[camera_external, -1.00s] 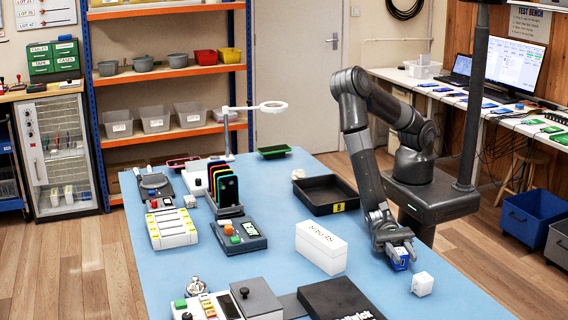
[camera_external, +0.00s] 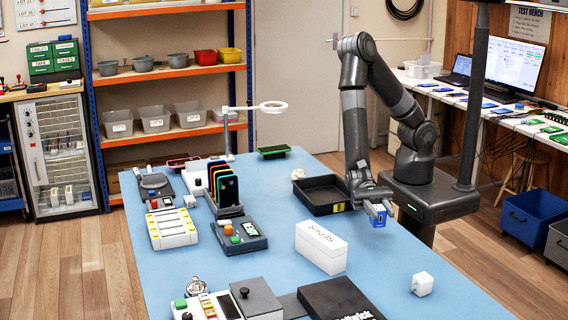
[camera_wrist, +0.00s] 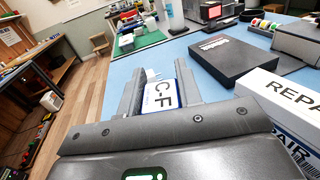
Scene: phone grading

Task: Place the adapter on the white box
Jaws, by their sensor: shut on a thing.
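My gripper (camera_external: 381,211) is shut on a small blue-and-white block marked "C-F", which I take to be the adapter (camera_external: 377,217). It holds the adapter in the air above the blue table, to the right of the black tray. In the wrist view the adapter (camera_wrist: 161,99) sits between the two fingers (camera_wrist: 158,86). The white box (camera_external: 321,248), marked "REPAIR", stands on the table, in front and to the left of my gripper, apart from it.
A small white cube (camera_external: 422,284) stands on the table (camera_external: 400,262) near its right edge. A black tray (camera_external: 330,209) lies behind the white box. A black flat box (camera_external: 338,300) and a grey box (camera_external: 257,298) lie in front.

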